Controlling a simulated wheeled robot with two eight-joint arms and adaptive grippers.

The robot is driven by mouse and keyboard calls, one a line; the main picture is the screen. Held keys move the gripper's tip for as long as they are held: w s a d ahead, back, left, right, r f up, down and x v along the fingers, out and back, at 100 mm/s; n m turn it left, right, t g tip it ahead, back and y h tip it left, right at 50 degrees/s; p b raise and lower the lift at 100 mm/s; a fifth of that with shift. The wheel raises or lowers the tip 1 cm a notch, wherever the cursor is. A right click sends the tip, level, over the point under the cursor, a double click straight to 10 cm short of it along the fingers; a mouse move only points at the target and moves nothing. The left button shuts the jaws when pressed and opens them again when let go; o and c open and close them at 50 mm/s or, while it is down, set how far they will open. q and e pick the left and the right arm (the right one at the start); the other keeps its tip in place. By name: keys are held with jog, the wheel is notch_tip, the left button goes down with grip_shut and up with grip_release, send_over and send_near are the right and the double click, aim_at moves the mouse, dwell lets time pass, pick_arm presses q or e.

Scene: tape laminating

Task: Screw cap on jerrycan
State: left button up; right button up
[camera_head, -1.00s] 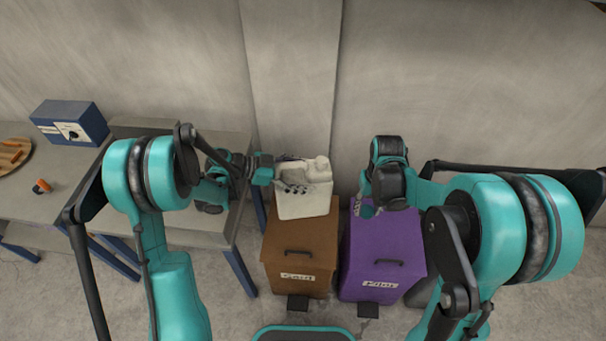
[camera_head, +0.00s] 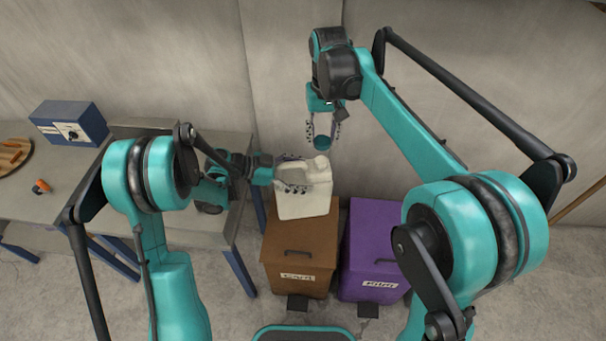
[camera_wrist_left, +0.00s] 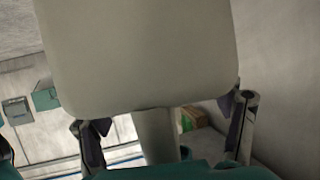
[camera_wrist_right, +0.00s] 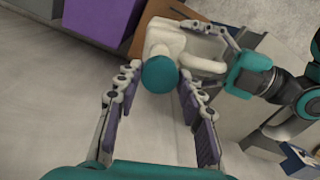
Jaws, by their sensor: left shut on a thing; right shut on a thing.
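The cream-white jerrycan (camera_head: 306,203) is upright over the brown bin, its pale neck at the top right. My left gripper (camera_head: 292,189) is shut on it from the left. The can's pale surface (camera_wrist_left: 140,55) fills much of the left wrist view between the fingers. My right gripper (camera_head: 323,135) is shut on the round teal cap (camera_head: 322,143), above and behind the can, apart from the neck in the head view. In the right wrist view the cap (camera_wrist_right: 159,75) sits between the fingertips and covers part of the can (camera_wrist_right: 200,48).
A brown bin (camera_head: 300,248) is under the jerrycan; I cannot tell whether they touch. A purple bin (camera_head: 375,240) stands to its right. Workbenches (camera_head: 50,205) with a blue box (camera_head: 70,124) are at the left. The wall is close behind.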

send_over(321, 160)
jog(key=shift+f, duration=2.05)
jog(key=shift+f, duration=0.85)
jog(key=shift+f, duration=0.55)
